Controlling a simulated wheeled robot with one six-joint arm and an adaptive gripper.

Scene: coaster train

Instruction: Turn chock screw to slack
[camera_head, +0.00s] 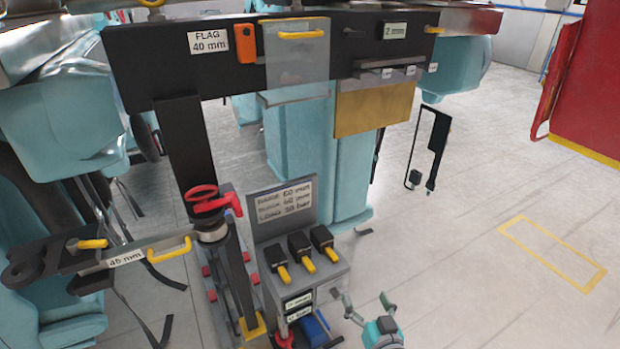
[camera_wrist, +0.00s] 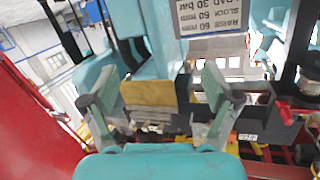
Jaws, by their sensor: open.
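A red handwheel with a red lever (camera_head: 205,197) sits on a grey round post beside a dark upright, left of centre in the head view. A red handle (camera_wrist: 285,112) shows at the right of the wrist view. A smaller red knob (camera_head: 284,338) sits low by the grey console. No label marks which of these is the chock screw. My gripper (camera_head: 362,299) is at the bottom, right of the console and apart from the red handles. In the wrist view my gripper (camera_wrist: 160,78) has its two fingers spread wide, with nothing held between them.
The grey console (camera_head: 335,278) has several black levers with yellow tips and an upright sign. A dark beam (camera_head: 145,65) spans above, with a tan panel (camera_head: 374,109) hanging. A bar labelled 45 mm (camera_head: 125,259) juts out at left. Floor at right is clear around a yellow outline (camera_head: 552,253).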

